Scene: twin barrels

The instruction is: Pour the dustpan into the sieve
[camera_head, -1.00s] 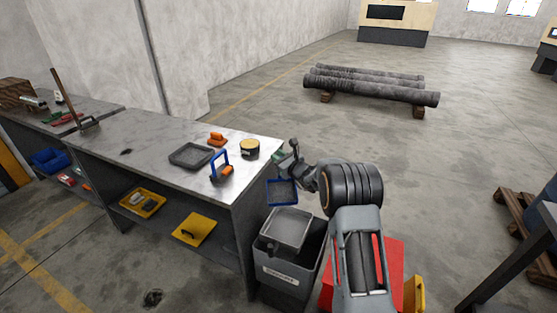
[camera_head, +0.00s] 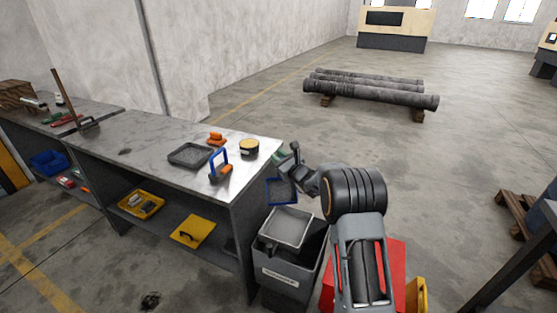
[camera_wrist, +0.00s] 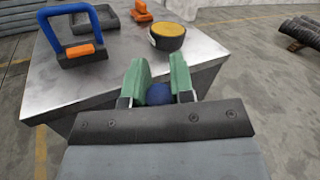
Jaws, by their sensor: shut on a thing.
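My gripper (camera_head: 283,157) is beyond the right end of the workbench, its green fingers shut on a blue handle. In the wrist view the rounded blue end shows between the fingers (camera_wrist: 158,65). A blue-rimmed, dark-faced pan (camera_head: 282,190) hangs below the gripper in the head view; it looks like the dustpan and is tipped steeply. Its contents cannot be made out. Below and nearer is a grey square tray, likely the sieve (camera_head: 289,226), on top of a dark grey bin (camera_head: 288,273). The pan appears apart from the tray. Its mesh cannot be made out.
The workbench (camera_head: 150,150) holds a grey tray (camera_head: 190,155), a blue-handled tool (camera_head: 219,168), an orange tool (camera_head: 216,138) and a yellow-topped tub (camera_head: 249,148) near its right end. A red box (camera_head: 398,270) stands right of the bin. Open floor lies beyond.

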